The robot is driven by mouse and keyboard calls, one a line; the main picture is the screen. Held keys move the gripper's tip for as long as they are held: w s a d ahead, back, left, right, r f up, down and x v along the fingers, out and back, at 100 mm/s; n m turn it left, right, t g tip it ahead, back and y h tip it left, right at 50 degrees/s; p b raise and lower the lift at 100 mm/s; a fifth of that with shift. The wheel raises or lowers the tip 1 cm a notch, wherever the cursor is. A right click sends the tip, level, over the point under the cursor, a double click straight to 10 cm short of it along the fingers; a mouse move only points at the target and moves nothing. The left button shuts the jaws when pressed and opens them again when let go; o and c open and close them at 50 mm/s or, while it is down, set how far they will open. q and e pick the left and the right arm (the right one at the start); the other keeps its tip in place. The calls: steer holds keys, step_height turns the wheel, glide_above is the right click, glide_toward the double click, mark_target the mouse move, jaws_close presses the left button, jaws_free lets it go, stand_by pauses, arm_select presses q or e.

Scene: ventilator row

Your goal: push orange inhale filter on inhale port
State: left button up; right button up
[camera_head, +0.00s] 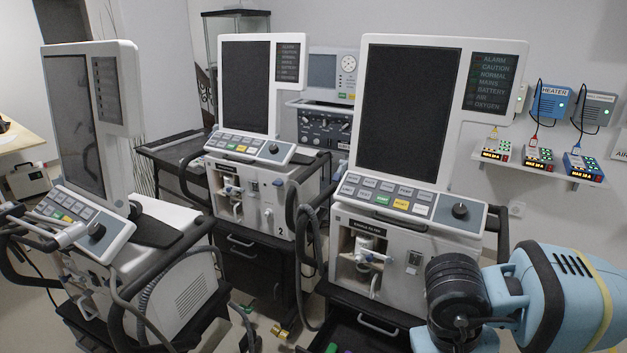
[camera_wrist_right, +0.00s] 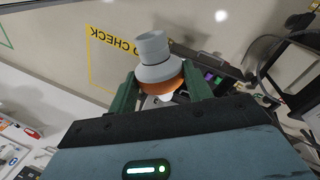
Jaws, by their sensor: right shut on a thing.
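In the right wrist view, the filter (camera_wrist_right: 158,68) has a pale grey neck and body with an orange underside. My right gripper (camera_wrist_right: 160,88) is shut on it, with one green finger on each side. In the head view my right arm comes in at the lower right, and its gripper and the filter are out of view. The near ventilator (camera_head: 408,262) has a front recess with white fittings (camera_head: 369,255). The middle ventilator (camera_head: 262,190), marked 2, has small front ports. I cannot tell which port is the inhale port. My left gripper is not in view.
A third ventilator (camera_head: 150,245) with hoses stands at the left. A wall shelf (camera_head: 540,165) holds small boxes. The wrist view shows a pale surface with a yellow outline (camera_wrist_right: 92,62) reading CHECK.

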steer(key=shift+d, duration=0.1)
steer(key=s+f, duration=0.4)
steer(key=f, duration=1)
steer(key=shift+f, duration=0.25)
